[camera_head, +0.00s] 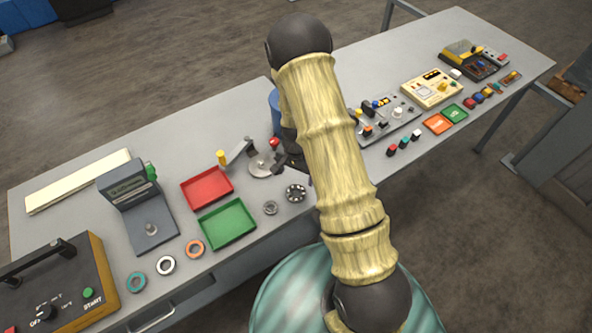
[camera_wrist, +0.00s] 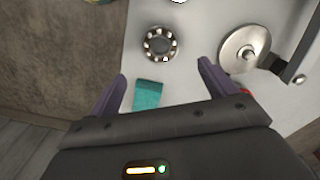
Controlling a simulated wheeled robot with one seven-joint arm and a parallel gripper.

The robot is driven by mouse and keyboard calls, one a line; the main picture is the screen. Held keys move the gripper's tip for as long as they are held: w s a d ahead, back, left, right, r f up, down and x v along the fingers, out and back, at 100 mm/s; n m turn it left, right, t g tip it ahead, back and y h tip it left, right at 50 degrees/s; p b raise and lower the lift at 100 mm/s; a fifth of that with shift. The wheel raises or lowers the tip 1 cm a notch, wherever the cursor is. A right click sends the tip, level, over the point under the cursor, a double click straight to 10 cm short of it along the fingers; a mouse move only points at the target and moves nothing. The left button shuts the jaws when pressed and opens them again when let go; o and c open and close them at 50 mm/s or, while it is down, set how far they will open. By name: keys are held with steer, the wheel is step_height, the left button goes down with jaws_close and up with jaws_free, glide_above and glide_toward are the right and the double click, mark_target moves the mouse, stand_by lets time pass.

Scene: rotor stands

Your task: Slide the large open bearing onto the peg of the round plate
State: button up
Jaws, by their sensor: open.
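The large open bearing (camera_head: 296,192), a dark ring with bright balls, lies flat on the table near its front edge. In the wrist view the bearing (camera_wrist: 160,44) lies just beyond the fingertips, apart from them. The round plate (camera_head: 261,164) is a grey metal disc behind and left of the bearing. In the wrist view the plate (camera_wrist: 236,50) is to the right, with a peg (camera_wrist: 250,55) standing up from it. My gripper (camera_wrist: 162,70) is open, with nothing between its purple fingers. My arm mostly hides it in the head view.
A smaller bearing (camera_head: 270,207) lies left of the large one. Green (camera_head: 228,224) and red (camera_head: 206,188) trays stand farther left. A teal block (camera_wrist: 148,95) shows between the fingers, below them. A metal lever (camera_wrist: 287,68) is beside the plate. Electronic panels (camera_head: 432,88) are at right.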

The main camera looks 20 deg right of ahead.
mark_target(296, 194)
step_height(296, 194, down, 10)
steer(key=b, duration=0.7)
steer(key=c, duration=0.8)
steer(key=shift+c, duration=0.4)
steer(key=shift+w, duration=0.1)
